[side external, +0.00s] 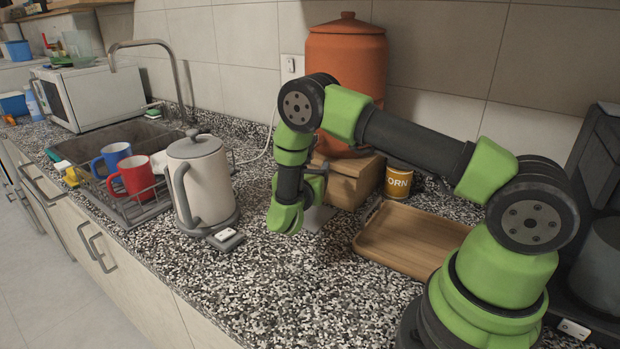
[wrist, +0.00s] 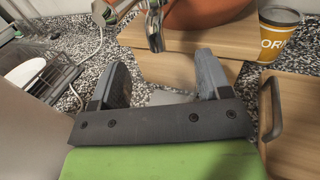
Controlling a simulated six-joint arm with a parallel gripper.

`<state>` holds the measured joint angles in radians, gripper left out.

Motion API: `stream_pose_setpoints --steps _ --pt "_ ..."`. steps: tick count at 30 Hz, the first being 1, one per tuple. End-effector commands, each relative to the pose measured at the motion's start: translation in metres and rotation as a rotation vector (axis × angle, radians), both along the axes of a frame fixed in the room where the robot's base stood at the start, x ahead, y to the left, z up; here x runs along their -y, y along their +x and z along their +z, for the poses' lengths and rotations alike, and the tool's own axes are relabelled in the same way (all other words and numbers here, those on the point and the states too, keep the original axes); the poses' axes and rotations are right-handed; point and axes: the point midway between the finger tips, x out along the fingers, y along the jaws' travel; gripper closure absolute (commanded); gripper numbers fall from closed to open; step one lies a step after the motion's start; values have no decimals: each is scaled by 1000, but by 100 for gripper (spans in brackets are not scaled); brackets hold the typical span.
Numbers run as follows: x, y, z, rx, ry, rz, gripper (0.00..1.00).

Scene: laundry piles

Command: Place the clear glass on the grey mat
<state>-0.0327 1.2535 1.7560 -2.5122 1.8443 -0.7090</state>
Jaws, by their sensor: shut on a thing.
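My gripper (side external: 312,192) hangs low over the counter, in front of the orange jar. In the wrist view its two dark fingers (wrist: 163,80) stand apart, with a see-through gap between them. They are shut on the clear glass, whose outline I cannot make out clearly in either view. The grey mat (side external: 318,218) lies on the speckled counter just beside and below my gripper, partly hidden by it. It also shows between the fingers in the wrist view (wrist: 168,97). I cannot tell whether the glass touches the mat.
A wooden box (side external: 346,182) and the orange jar (side external: 345,62) stand behind. A CORN tin (side external: 398,181) and a wooden tray (side external: 410,238) are to the right. A white kettle (side external: 205,180) and a rack with a red mug (side external: 133,176) and blue mug (side external: 110,158) are left. The front counter is clear.

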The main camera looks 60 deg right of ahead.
Motion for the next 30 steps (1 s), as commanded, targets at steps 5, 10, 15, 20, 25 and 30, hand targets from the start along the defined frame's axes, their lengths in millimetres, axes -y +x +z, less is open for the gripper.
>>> stream_pose_setpoints --steps 5,10,15,20,25,30 --pt "27 11 0 2 0 -3 62" --pt "32 13 -9 -3 0 0 62" --pt "31 13 -31 -1 1 -1 62" --pt "31 13 -35 2 1 -1 62" --pt "31 13 -35 2 1 -1 62" --pt "30 13 -38 0 1 -1 11"
